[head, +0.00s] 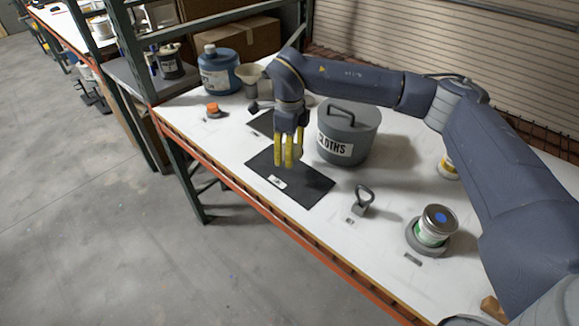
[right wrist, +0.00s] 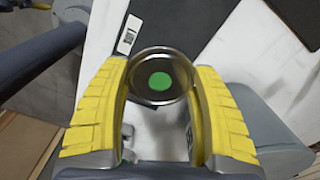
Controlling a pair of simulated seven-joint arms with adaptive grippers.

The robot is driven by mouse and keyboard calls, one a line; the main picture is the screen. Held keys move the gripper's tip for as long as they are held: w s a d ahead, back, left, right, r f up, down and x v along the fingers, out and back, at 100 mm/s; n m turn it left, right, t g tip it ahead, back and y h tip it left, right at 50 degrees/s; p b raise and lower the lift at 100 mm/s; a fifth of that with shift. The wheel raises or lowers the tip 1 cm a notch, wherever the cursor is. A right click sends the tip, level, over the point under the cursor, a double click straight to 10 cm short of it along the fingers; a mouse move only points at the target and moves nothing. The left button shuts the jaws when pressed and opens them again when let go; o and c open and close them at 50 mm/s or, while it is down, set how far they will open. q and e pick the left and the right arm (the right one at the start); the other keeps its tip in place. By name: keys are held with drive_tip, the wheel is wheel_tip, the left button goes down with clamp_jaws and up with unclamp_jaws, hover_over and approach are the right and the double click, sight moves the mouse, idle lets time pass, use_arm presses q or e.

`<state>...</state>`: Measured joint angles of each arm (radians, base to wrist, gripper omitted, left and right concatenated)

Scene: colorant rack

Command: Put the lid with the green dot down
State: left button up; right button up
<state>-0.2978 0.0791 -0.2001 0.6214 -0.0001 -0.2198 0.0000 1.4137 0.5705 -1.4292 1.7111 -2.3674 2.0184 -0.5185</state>
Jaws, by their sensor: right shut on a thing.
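My right gripper (head: 288,163) has its yellow fingers pointing down over the dark mat (head: 313,187), which has a white label. In the right wrist view the fingers are closed around a round metal-rimmed lid with a green dot (right wrist: 160,62), held between them. The gripper largely hides the lid in the head view. The dark mat also shows behind the lid in the right wrist view (right wrist: 205,14). I cannot tell the exact height of the lid over the mat. My left gripper is not in view.
A grey lidded bin (head: 362,145) stands close right of the gripper. A can with a blue-dot lid (head: 434,231), a grey handled tool (head: 362,200), an orange-topped item (head: 213,112), a funnel (head: 250,76) and a blue jug (head: 217,75) stand around. The table's front edge is near.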

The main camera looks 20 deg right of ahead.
sight(290, 171)
drive_tip(key=shift+f, duration=3.25)
drive_tip(key=shift+f, duration=0.15)
drive_tip(key=o, duration=0.7)
drive_tip(key=shift+o, duration=0.2)
wheel_tip(290, 171, up, 12)
drive_tip(key=shift+r, duration=0.15)
